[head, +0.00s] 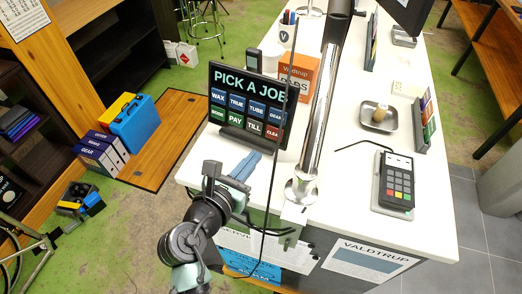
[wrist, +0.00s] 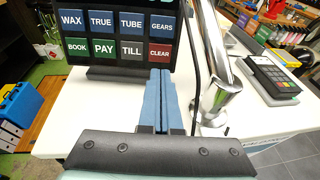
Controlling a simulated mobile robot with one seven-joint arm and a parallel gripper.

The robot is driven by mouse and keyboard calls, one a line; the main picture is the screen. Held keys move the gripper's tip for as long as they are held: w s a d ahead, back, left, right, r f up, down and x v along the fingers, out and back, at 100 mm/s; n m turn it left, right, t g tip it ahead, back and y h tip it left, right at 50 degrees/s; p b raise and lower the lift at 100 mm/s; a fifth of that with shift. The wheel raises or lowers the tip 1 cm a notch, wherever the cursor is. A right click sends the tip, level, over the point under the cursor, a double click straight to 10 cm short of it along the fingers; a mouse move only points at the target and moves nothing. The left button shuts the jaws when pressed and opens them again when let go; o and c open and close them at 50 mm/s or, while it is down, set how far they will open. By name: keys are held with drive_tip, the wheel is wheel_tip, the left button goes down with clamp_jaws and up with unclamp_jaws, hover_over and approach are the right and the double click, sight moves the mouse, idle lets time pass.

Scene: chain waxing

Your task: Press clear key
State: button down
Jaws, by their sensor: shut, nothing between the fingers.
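A black "PICK A JOB" panel (head: 246,78) with two rows of keys stands on the white counter. The red clear key (head: 273,133) is at the right end of its bottom row; it also shows in the wrist view (wrist: 160,54). My gripper (head: 256,155) is shut and empty, its blue fingers together. In the wrist view the fingertips (wrist: 161,72) point at the panel, just below the clear key. In the head view they are in front of the panel's lower edge, seemingly apart from the key. The clear key's face is mostly visible.
A chrome post (head: 320,110) rises from the counter right of the panel, close to my fingers, with a dark cable beside it. A card terminal (head: 396,182) and a metal tray (head: 377,120) are farther right. An orange box (head: 300,72) stands behind the panel.

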drive_tip(key=v, duration=0.4)
drive_tip(key=shift+a+f+b, duration=0.1)
drive_tip(key=shift+b, duration=0.25)
drive_tip(key=shift+s, duration=0.15)
idle(0.3)
